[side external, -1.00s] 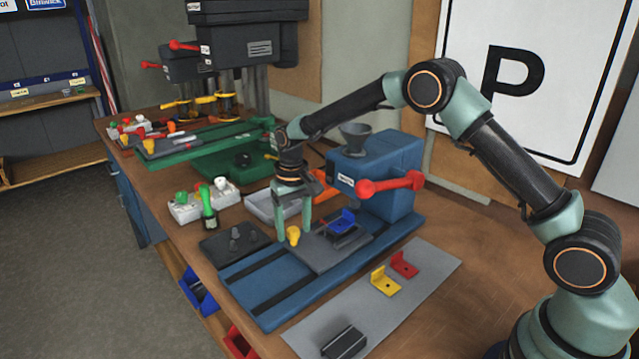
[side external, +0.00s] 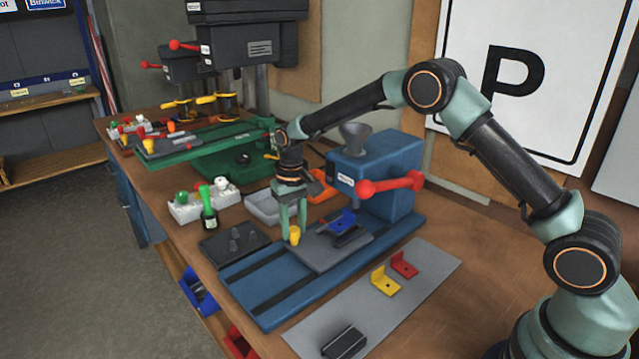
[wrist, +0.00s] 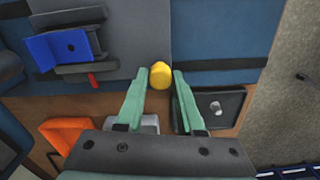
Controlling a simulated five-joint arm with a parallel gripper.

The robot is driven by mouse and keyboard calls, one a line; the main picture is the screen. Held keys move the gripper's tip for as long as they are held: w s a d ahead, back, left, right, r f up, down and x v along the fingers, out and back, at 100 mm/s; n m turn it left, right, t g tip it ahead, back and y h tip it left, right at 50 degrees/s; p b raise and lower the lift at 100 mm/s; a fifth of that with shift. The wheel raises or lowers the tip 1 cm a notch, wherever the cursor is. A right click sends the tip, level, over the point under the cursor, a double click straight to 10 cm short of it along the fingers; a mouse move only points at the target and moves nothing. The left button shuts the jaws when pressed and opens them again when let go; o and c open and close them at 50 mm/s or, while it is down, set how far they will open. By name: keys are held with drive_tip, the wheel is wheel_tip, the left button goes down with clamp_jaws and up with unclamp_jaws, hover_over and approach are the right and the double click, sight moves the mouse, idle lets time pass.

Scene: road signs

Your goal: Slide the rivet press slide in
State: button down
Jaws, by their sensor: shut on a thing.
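The rivet press slide (side external: 320,254) is a flat grey plate on the blue press base (side external: 268,316) with dark rails. A yellow knob (side external: 295,236) stands at its left end; the wrist view shows the knob (wrist: 159,77) between the fingertips. My gripper (side external: 293,222) points down and is shut on this knob, one green finger on each side. A blue bracket (side external: 341,220) sits in a dark holder (side external: 350,236) on the plate. The blue press body (side external: 385,165), with a red-knobbed lever (side external: 390,184), stands behind and right of the plate.
Yellow (side external: 384,282) and red (side external: 404,264) brackets and a dark block (side external: 344,341) are on a grey mat (side external: 420,290) in front. A dark pad with pegs (side external: 234,243) lies left of the base. Grey (side external: 262,208) and orange (side external: 322,187) trays are behind.

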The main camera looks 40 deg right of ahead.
sight(311, 235)
idle(0.7)
drive_tip(key=shift+d+r, duration=0.1)
drive_tip(key=shift+d, duration=2.5)
drive_tip(key=c, duration=0.5)
unclamp_jaws()
drive_tip(key=shift+a, duration=0.1)
